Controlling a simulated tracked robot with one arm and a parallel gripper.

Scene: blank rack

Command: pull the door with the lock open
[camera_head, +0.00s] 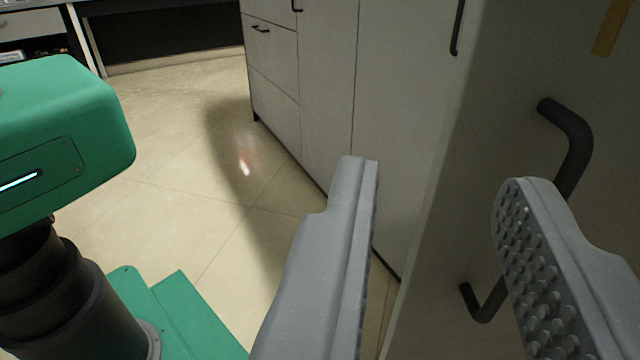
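A pale door (440,240) stands close in front of me on the right, its free edge running from top centre-right down to the bottom. It stands out from the cabinet front behind it. A dark bar handle (575,140) is on its face, its middle hidden behind my right finger. My gripper (437,175) is open, with the door's edge showing between its two grey fingers. The left finger lies over the floor and cabinet beyond the edge. The studded right finger is in front of the handle; contact cannot be told. No lock is clearly visible.
A row of white cabinets (325,90) with dark handles stands behind the door. A yellow strip (611,27) is on the door at top right. The tiled floor (190,150) is clear at centre left. A dark-fronted bench (165,28) stands at the back left.

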